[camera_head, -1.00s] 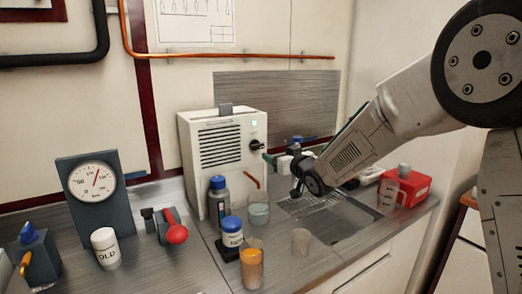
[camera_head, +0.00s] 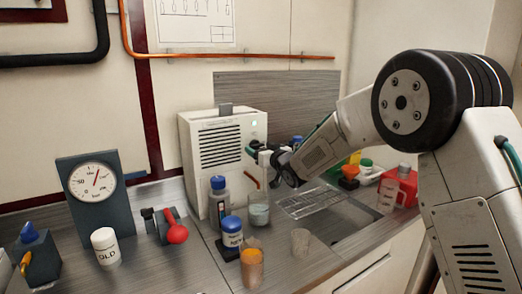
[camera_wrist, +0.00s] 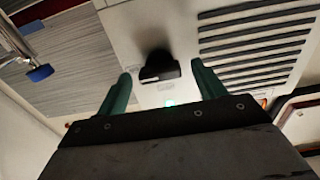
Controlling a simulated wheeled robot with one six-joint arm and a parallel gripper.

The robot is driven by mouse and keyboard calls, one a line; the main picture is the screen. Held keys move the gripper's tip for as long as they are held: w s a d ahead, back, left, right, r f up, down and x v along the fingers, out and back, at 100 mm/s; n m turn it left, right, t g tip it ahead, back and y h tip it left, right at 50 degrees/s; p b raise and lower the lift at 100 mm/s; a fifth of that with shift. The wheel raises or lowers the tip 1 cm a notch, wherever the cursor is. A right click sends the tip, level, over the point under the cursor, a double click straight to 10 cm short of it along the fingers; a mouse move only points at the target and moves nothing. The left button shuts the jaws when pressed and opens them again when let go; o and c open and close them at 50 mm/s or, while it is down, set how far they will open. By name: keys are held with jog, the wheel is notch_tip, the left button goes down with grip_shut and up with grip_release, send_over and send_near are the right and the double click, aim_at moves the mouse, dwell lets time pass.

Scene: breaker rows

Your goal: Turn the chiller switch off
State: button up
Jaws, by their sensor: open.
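The chiller is a white box (camera_head: 214,130) with dark vent slots and a lit green lamp (camera_head: 255,123) on its front. My gripper (camera_head: 254,151) is at the upper right of that front, below the lamp, and hides the switch in the head view. In the wrist view the black switch knob (camera_wrist: 160,66) sits between the two green fingertips of my gripper (camera_wrist: 161,76). The fingers are apart, one on each side, with gaps visible. I cannot tell how deep the fingers reach around the knob. The green lamp glows there too, near the gripper body.
A dark bottle (camera_head: 218,197), a blue-lidded jar (camera_head: 231,233), a glass beaker (camera_head: 258,210) and an orange-filled glass (camera_head: 252,268) stand before the chiller. A red-handled lever (camera_head: 176,233) and a gauge (camera_head: 93,183) are left. A sink (camera_head: 345,222) and red container (camera_head: 402,182) are right.

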jog(key=c, duration=1)
jog(key=shift+n, duration=0.3)
jog(key=n, duration=0.4)
jog(key=shift+n, duration=6.6)
jog(key=shift+f, duration=0.1)
